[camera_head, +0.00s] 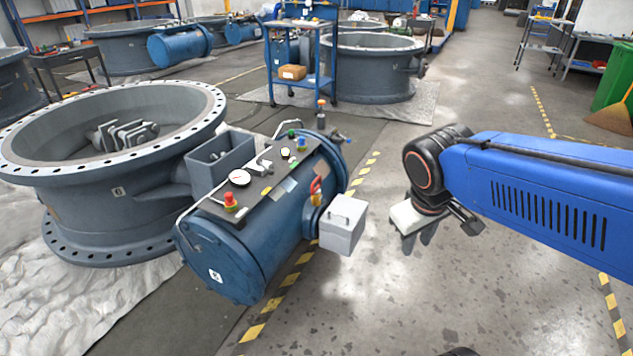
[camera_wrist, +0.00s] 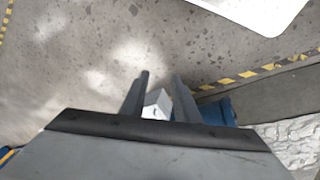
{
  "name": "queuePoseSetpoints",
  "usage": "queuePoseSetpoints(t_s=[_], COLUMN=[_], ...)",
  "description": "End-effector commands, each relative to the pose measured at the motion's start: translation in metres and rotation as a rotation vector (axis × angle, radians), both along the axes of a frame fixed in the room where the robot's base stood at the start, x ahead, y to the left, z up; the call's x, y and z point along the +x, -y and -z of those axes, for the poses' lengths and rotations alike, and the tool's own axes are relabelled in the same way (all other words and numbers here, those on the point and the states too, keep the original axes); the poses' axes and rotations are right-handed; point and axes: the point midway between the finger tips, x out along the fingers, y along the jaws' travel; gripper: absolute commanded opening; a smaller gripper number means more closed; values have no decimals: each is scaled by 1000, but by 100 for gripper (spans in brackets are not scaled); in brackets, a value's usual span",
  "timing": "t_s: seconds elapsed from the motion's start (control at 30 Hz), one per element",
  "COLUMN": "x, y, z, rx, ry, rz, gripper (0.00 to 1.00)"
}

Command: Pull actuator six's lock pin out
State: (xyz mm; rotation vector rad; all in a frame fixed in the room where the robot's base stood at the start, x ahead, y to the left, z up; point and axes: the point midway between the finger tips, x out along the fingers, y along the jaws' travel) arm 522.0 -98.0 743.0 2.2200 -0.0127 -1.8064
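A blue cylindrical actuator (camera_head: 265,235) lies beside a grey valve ring in the middle of the head view. The label on its end cap (camera_head: 217,276) is too small to read surely. A red loop-shaped part (camera_head: 316,186) sits on its right side above a brass fitting; I cannot tell surely whether it is the lock pin. My gripper (camera_head: 419,238) hangs in free air to the right of the actuator, fingers pointing down. In the wrist view its two fingers (camera_wrist: 161,76) are apart with nothing held between them. Part of the blue actuator (camera_wrist: 218,112) shows beyond them.
A light grey box (camera_head: 342,225) juts from the actuator's right side, towards my gripper. The large valve ring (camera_head: 110,170) is at left. The floor (camera_head: 480,290) under my arm looks clear.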

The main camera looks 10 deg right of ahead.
Motion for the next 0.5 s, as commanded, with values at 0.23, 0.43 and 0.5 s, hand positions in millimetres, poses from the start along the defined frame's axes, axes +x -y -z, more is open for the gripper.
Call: queuePoseSetpoints(t_s=[0.23, 0.43, 0.5], x=[36, 70, 84], y=[19, 30, 32], z=[13, 20, 23], rx=[-205, -378, -438], ry=[-159, -271, -307], rz=[-134, -246, -288], gripper=[28, 28, 28])
